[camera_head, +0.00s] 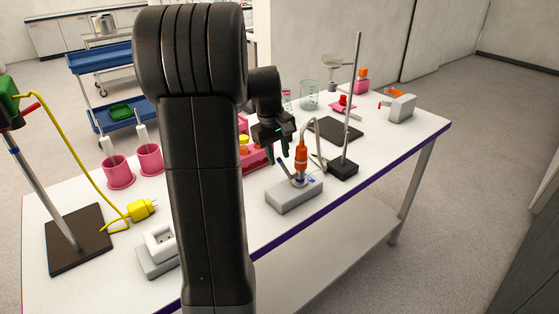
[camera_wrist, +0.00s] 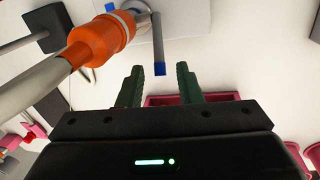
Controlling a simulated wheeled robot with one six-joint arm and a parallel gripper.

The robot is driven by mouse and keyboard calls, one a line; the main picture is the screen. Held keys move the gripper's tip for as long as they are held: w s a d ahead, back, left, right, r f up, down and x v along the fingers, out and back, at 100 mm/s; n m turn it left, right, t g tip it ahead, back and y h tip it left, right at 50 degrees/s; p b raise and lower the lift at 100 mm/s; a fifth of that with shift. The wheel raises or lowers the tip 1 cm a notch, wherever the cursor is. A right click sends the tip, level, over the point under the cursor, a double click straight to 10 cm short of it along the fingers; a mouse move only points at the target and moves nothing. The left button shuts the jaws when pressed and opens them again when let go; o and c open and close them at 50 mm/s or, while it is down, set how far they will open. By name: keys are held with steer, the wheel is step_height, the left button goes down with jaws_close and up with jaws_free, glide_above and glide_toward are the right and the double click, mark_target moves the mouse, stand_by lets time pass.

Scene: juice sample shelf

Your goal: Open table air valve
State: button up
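The table air valve sits on a grey block (camera_head: 294,196) near the table's front edge. An orange fitting (camera_head: 301,158) with a bent grey hose rises from it; this fitting also shows in the wrist view (camera_wrist: 98,41). The valve's thin grey lever (camera_wrist: 157,38) ends in a blue tip (camera_wrist: 159,69); the lever slants up to the left in the head view (camera_head: 285,169). My gripper (camera_head: 279,148) is above and left of the valve. In the wrist view my green fingers (camera_wrist: 159,88) are apart and empty, with the blue tip just ahead of the gap between them. No contact is visible.
A stand with a dark base (camera_head: 343,168) and upright rod is right of the valve. A pink tray (camera_head: 256,160) lies behind my gripper. Pink cups (camera_head: 118,174), a yellow plug (camera_head: 143,209) and a white socket (camera_head: 160,244) are left.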

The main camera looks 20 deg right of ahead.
steer(key=shift+w+d+f, duration=0.1)
steer(key=shift+d+f, duration=0.05)
steer(key=shift+f, duration=0.55)
steer(key=shift+d+f, duration=0.1)
steer(key=shift+f, duration=0.6)
steer(key=shift+c, duration=0.4)
jaws_close()
steer(key=shift+t, duration=0.3)
steer(key=shift+s+d+r+t+y+b, duration=0.1)
steer(key=shift+s+r+t+y+b, duration=0.25)
steer(key=shift+t+b, duration=0.5)
steer(key=shift+s+d+r+t+y+b, duration=0.15)
steer(key=shift+s+r+t+y+b, duration=0.15)
steer(key=shift+t+b, duration=0.55)
steer(key=shift+s+d+r+t+y+b, duration=0.1)
steer(key=shift+s+r+t+y+b, duration=0.25)
steer(key=shift+t+b, duration=0.5)
steer(key=shift+s, duration=0.1)
